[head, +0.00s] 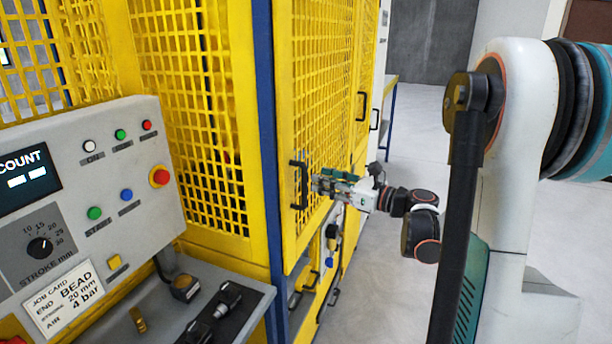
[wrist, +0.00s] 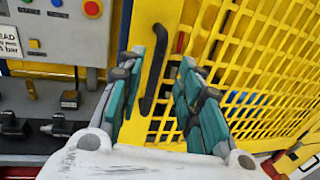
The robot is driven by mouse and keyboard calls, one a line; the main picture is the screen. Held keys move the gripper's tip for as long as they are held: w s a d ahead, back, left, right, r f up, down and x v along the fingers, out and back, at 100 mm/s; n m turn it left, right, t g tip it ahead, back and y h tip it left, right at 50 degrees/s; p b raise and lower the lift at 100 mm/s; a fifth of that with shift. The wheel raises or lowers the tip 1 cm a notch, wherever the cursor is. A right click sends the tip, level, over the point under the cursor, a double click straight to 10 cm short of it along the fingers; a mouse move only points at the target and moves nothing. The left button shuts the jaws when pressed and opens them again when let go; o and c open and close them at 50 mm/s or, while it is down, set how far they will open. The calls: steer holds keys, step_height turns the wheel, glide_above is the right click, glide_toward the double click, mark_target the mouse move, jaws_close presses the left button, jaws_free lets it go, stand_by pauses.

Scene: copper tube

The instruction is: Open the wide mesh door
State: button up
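The wide mesh door (head: 284,120) is a yellow framed panel of square mesh beside a blue post. It looks shut, lying flush with the machine's side; its mesh also fills the right of the wrist view (wrist: 240,62). Its black bar handle (head: 304,188) stands upright near the door's left edge. My gripper (head: 318,182) is just right of the handle in the head view. In the wrist view the teal-padded fingers are spread apart, and the handle (wrist: 153,72) shows in the gap between them. Nothing is clamped. I cannot tell whether a finger touches the handle.
A grey control panel (head: 105,190) with buttons, and a bench shelf (head: 245,291) with black fittings, stand left of the door. More black handles (head: 361,106) are farther along the machine and low down. Open grey floor (head: 418,112) lies to the right, past my arm.

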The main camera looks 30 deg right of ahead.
steer(key=x, duration=0.7)
jaws_close()
